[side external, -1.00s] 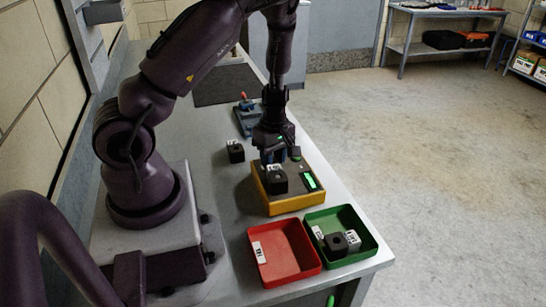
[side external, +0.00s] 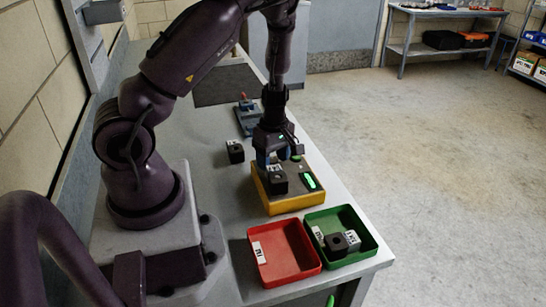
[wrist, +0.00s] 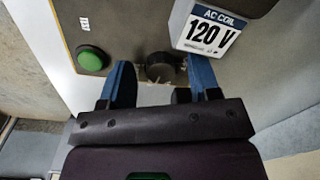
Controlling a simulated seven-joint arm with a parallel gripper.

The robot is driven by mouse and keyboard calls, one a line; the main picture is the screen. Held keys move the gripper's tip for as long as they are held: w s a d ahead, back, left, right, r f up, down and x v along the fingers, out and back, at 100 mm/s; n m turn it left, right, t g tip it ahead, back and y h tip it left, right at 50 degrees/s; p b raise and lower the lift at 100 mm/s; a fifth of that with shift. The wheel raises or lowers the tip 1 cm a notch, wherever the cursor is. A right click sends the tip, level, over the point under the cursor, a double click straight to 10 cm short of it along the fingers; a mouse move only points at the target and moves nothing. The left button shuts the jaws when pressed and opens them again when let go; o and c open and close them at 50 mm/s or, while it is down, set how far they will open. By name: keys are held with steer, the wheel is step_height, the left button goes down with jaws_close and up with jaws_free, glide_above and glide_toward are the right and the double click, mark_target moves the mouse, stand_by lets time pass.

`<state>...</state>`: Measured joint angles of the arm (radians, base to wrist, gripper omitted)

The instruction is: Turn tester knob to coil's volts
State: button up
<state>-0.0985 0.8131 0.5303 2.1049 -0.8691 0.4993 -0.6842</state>
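The yellow tester (side external: 292,203) sits on the bench with a black coil (side external: 278,184) standing on it. In the wrist view the coil's white label (wrist: 208,30) reads "AC COIL 120 V". The tester's black knob (wrist: 160,66) shows beside the coil; its pointer setting is not readable. My gripper (side external: 273,157) is low over the tester, behind the coil. In the wrist view my gripper (wrist: 160,78) is open, with one blue finger on each side of the knob and visible gaps. A green button (wrist: 90,60) is left of the knob.
A red bin (side external: 284,252) stands empty in front of the tester. A green bin (side external: 366,232) beside it holds several coils. Another black coil (side external: 235,152) stands left of the tester, and a blue fixture (side external: 248,115) with a red handle is behind.

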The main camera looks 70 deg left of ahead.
mark_target(275, 160)
steer(key=m, duration=0.4)
steer(key=shift+m, duration=0.4)
steer(key=m, duration=0.5)
steer(key=shift+d, duration=0.1)
step_height(275, 160, up, 13)
steer(key=s+d+r+m+t, duration=0.1)
steer(key=s+d+r+m, duration=0.2)
steer(key=d+r+m, duration=0.3)
steer(key=s+d+r+m+t, duration=0.2)
steer(key=d+r+m, duration=0.3)
steer(key=d, duration=0.5)
steer(key=shift+s+d+r+m+h, duration=0.15)
steer(key=shift+s+r+m+h, duration=0.25)
steer(key=shift+r, duration=0.45)
steer(key=shift+s, duration=0.15)
